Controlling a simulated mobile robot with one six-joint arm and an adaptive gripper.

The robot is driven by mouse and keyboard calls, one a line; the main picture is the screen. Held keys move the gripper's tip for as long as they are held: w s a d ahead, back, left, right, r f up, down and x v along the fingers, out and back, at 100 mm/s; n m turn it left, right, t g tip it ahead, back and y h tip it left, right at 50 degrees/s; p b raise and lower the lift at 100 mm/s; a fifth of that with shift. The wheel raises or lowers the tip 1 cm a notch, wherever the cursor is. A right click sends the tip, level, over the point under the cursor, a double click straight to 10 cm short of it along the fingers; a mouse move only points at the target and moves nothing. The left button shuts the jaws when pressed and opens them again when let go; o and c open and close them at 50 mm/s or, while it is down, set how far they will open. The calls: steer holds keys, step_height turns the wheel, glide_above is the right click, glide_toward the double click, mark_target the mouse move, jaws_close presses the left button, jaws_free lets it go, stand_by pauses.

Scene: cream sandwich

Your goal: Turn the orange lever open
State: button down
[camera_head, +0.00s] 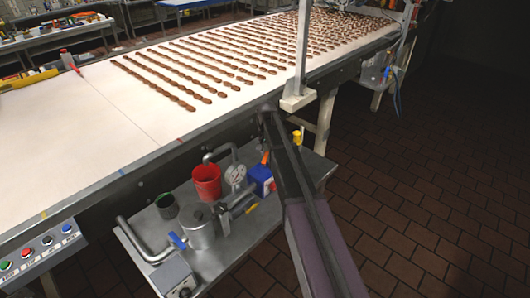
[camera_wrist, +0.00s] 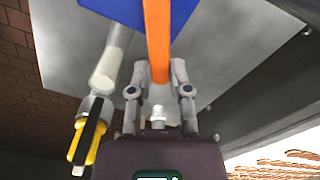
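The orange lever (camera_head: 265,157) shows as a small orange piece at the blue box (camera_head: 260,180), just left of my arm in the head view. In the wrist view the orange lever (camera_wrist: 157,40) runs straight down from the top edge, in front of the blue surface (camera_wrist: 115,8). The lever's far end is out of the wrist view. In the head view my fingers are hidden by my arm.
A metal shelf (camera_head: 235,245) bears a red cup (camera_head: 207,181), a dark green cup (camera_head: 167,206), a steel pot (camera_head: 199,228) and pipes with a gauge (camera_head: 235,175). The conveyor (camera_head: 100,135) with rows of brown pieces runs above. A yellow-black part (camera_wrist: 88,130) is left of my gripper.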

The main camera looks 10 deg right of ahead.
steer(key=shift+s+d+m, duration=0.25)
steer(key=shift+d+m, duration=0.05)
steer(key=shift+m, duration=0.6)
steer(key=shift+s+d+m, duration=0.3)
steer(key=shift+d+m, duration=0.05)
steer(key=shift+m, duration=0.55)
steer(key=shift+s+d+m, duration=0.25)
steer(key=shift+d+m, duration=0.05)
steer(key=shift+m, duration=0.6)
steer(key=c, duration=0.6)
jaws_free()
steer(key=shift+o, duration=0.2)
steer(key=shift+w+r, duration=0.1)
